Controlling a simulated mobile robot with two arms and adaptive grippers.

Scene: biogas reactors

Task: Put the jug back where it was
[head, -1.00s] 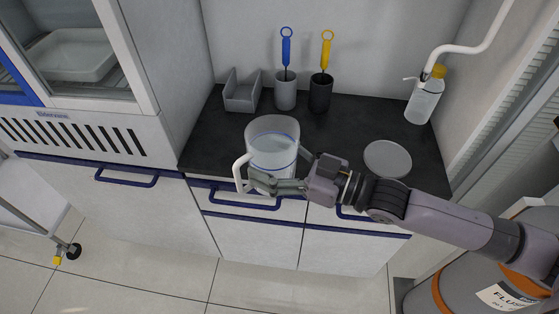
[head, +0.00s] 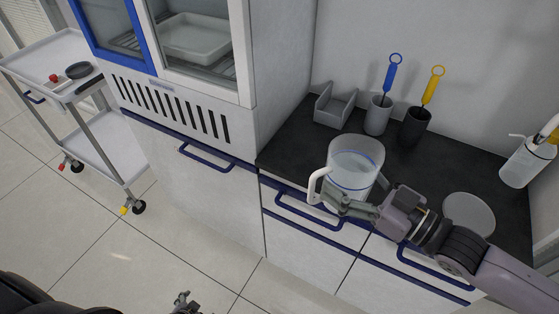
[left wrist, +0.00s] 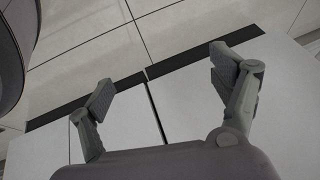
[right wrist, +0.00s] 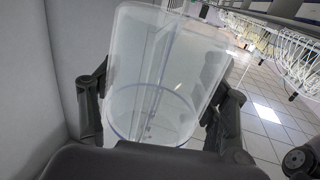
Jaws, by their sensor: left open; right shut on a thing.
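The clear jug (head: 358,160) has a white handle on its left side and a blue line around it. It is upright at the front edge of the dark counter; I cannot tell whether its base touches the counter. My right gripper (head: 350,206) is shut on the jug from the front right. In the right wrist view, the jug (right wrist: 165,75) stands between both fingers, its walls see-through. My left gripper (head: 185,303) shows only partly at the bottom of the head view. In the left wrist view it (left wrist: 162,82) is open and empty, with cabinet fronts and floor behind it.
On the dark counter (head: 293,150) are a grey holder (head: 334,108), two cups with blue and yellow brushes, a pale round disc (head: 469,214) and a wash bottle (head: 526,163). A tall cabinet (head: 280,70) borders the counter's left. A white trolley (head: 45,62) stands far left; floor between is clear.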

